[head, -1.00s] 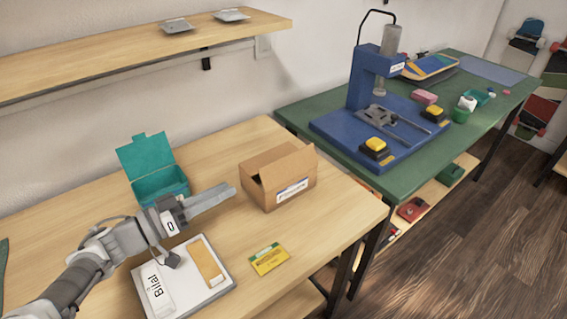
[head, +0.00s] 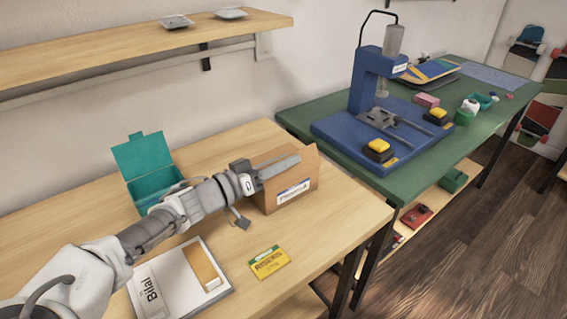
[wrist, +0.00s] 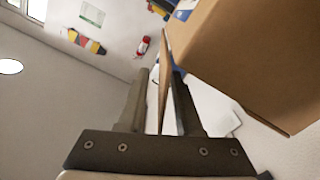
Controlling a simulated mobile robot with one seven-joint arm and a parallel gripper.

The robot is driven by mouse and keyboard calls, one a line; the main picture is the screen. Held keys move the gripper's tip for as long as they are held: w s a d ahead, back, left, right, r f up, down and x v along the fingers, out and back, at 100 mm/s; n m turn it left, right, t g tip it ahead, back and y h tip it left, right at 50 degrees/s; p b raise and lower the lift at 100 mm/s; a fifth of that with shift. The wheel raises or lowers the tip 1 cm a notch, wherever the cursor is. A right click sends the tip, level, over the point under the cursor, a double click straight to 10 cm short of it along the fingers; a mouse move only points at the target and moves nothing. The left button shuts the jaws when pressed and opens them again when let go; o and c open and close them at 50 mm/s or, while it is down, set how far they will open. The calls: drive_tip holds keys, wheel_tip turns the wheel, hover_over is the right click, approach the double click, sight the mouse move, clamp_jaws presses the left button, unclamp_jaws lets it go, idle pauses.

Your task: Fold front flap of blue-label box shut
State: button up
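The brown cardboard box (head: 268,195) stands on the wooden bench with its blue-and-white label (head: 294,191) on the side facing right-front. My gripper (head: 285,165) is at the top of the box, and its fingers and wrist hide much of the opening. In the wrist view, the box (wrist: 255,60) fills the upper right. A thin brown cardboard flap (wrist: 164,85) runs between my two fingers. The fingers stand apart, with a visible gap beside the flap, so my gripper (wrist: 160,75) is open around it. I cannot tell whether a finger touches the flap.
A teal open-lidded box (head: 150,170) stands left of my arm. A green table (head: 400,185) with a blue press (head: 365,90) is to the right. A wooden shelf (head: 120,50) hangs above.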

clamp_jaws()
idle(1.4)
